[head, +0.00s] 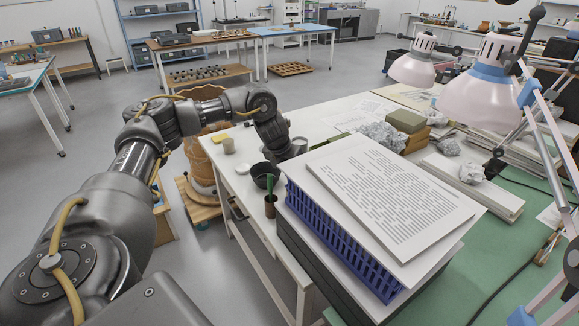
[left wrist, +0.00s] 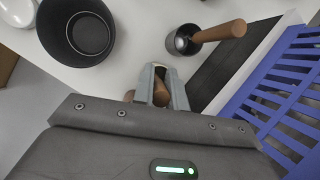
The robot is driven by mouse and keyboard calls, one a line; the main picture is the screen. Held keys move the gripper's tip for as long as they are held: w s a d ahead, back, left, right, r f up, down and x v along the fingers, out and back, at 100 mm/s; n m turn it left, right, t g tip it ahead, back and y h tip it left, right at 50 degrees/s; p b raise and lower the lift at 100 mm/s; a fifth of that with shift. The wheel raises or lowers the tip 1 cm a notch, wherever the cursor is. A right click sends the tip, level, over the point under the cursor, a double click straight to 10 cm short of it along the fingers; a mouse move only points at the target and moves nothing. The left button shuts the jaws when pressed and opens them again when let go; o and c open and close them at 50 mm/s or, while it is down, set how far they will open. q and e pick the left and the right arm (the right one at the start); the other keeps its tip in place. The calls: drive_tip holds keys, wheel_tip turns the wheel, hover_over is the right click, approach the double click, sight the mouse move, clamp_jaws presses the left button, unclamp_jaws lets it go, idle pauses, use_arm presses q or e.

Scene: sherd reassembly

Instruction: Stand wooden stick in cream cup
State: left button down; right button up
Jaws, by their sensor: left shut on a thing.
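My left gripper (left wrist: 158,80) is shut on the wooden stick (left wrist: 161,97), a brown piece showing between its fingers in the left wrist view. Much of the stick is hidden by the fingers and gripper body. In the head view my left arm reaches over the table's left end; its fingertips and the stick cannot be made out there. The cream cup (head: 228,146) stands upright at the table's left edge, left of my left wrist and apart from it. I cannot see its inside clearly. My right gripper is not in view.
A grey cup (left wrist: 181,42) with a wooden-handled tool (left wrist: 222,31) is near the gripper. A blue crate (head: 330,243) stands right. A yellow block (head: 247,138) lies behind.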

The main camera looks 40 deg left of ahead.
use_arm(q)
drive_tip(key=shift+f, duration=0.2)
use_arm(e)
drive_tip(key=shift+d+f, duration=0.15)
use_arm(q)
drive_tip(key=c, duration=1.8)
unclamp_jaws()
drive_tip(key=o, duration=0.5)
drive_tip(key=shift+d+r, duration=0.1)
drive_tip(key=shift+d, duration=0.1)
drive_tip(key=shift+c, duration=0.2)
drive_tip(key=shift+a, duration=0.1)
drive_tip(key=shift+r, duration=0.15)
drive_tip(key=p+v, duration=0.1)
drive_tip(key=v, duration=0.9)
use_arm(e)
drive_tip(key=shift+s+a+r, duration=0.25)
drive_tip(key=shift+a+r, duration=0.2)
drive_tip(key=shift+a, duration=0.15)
use_arm(q)
drive_tip(key=shift+s+r, duration=0.15)
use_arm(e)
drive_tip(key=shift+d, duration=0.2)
